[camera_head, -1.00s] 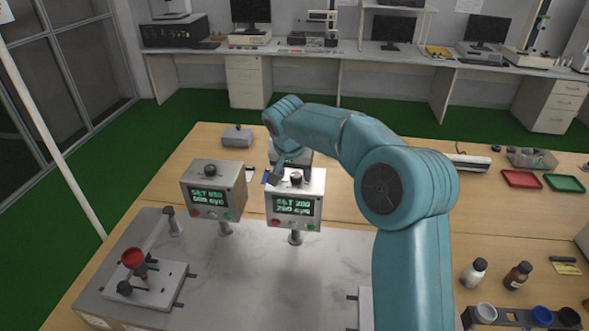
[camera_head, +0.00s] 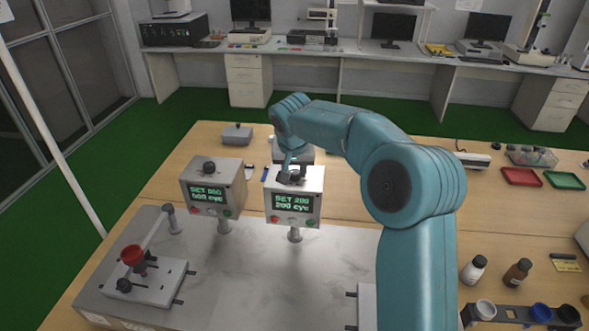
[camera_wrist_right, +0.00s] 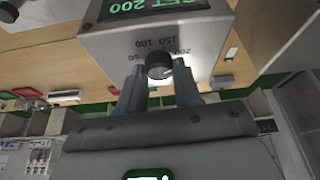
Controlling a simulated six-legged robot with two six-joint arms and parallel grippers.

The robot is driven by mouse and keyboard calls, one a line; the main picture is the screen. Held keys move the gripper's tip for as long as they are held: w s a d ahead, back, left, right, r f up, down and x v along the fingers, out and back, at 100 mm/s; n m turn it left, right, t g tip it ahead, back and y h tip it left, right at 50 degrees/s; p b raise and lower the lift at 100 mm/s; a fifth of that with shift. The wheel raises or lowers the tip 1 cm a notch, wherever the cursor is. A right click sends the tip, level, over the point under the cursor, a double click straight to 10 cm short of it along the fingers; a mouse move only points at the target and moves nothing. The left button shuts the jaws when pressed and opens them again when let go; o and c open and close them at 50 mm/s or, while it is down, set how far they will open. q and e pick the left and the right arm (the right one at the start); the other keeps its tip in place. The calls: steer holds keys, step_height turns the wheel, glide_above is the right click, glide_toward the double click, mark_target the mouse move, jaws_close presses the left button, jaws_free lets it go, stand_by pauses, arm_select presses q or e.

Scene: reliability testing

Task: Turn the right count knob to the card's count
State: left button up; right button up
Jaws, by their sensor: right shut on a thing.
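The right control box (camera_head: 292,206) is a pale metal case on a post, with a green display that appears to read SET 200 and 200 cyc. Its dark knob (camera_wrist_right: 159,66) is on the top face, beside printed numbers including 150 and 100. My right gripper (camera_head: 290,176) is at the knob from above and behind. In the wrist view its fingers (camera_wrist_right: 159,82) are on either side of the knob, shut on it. The left control box (camera_head: 213,192) has its own black knob (camera_head: 209,167) and a green display. I cannot make out the card. My left gripper is out of view.
A test fixture with a red cup (camera_head: 132,255) stands at the left front. Bottles (camera_head: 473,270), a rack (camera_head: 510,317), and red (camera_head: 521,177) and green (camera_head: 565,180) trays are at the right. The grey plate (camera_head: 270,275) below the boxes is largely clear.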

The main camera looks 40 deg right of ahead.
steer(key=n+t+y, duration=0.1)
steer(key=n, duration=0.2)
steer(key=shift+d+r+n, duration=0.1)
steer(key=shift+n, duration=0.2)
steer(key=n+y, duration=0.1)
steer(key=n, duration=0.2)
steer(key=n+y+p, duration=0.1)
steer(key=n, duration=0.2)
steer(key=shift+d+t, duration=0.15)
steer(key=shift+t, duration=0.15)
steer(key=n+y, duration=0.2)
steer(key=n, duration=0.2)
steer(key=shift+n, duration=0.4)
steer(key=shift+n+g+y, duration=0.6)
steer(key=shift+n+y, duration=0.1)
steer(key=shift+n, duration=1.1)
steer(key=o, duration=1)
steer(key=shift+w, duration=0.1)
steer(key=shift+o, duration=0.2)
steer(key=v, duration=0.7)
